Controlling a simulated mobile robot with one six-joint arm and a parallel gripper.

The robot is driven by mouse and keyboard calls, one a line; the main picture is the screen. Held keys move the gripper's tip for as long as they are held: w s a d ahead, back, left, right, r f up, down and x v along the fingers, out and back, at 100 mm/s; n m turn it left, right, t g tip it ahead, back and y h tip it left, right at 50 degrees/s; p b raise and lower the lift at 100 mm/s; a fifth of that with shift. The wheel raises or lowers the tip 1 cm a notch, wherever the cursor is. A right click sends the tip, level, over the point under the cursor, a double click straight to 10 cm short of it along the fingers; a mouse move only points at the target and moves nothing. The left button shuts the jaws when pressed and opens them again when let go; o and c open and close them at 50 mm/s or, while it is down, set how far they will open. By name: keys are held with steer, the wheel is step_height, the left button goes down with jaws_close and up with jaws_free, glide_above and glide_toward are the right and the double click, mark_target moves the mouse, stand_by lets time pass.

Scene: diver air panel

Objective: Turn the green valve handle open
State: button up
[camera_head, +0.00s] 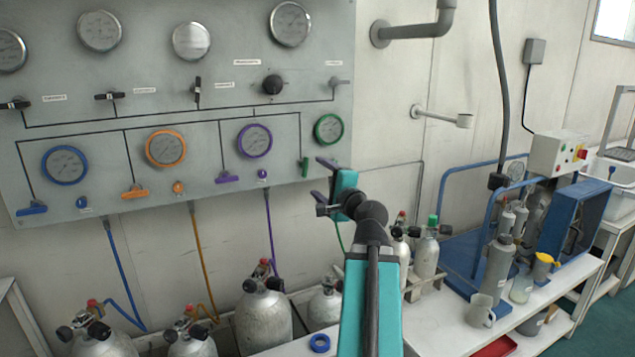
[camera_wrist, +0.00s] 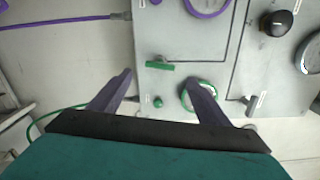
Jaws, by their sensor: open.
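The green valve handle (camera_head: 305,167) is a small bar at the lower right of the grey panel. It stands upright, in line with the pipe line above it. In the wrist view the green handle (camera_wrist: 160,66) lies ahead of and between my fingertips, untouched as far as I can see. My gripper (camera_head: 318,178) is open and empty, just right of the handle in the head view; its purple-grey fingers also show in the wrist view (camera_wrist: 157,77). The green-rimmed gauge (camera_head: 329,129) is above right of the handle. A small green knob (camera_wrist: 158,102) sits nearby.
The purple handle (camera_head: 227,177), orange handle (camera_head: 135,192) and blue handle (camera_head: 32,209) lie crosswise to the left. A black knob (camera_head: 272,84) sits above. Gas cylinders (camera_head: 263,318) stand below the panel. A bench (camera_head: 450,325) with bottles is at right.

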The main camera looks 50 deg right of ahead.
steer(key=shift+b+v, duration=2.4)
steer(key=shift+b, duration=1.45)
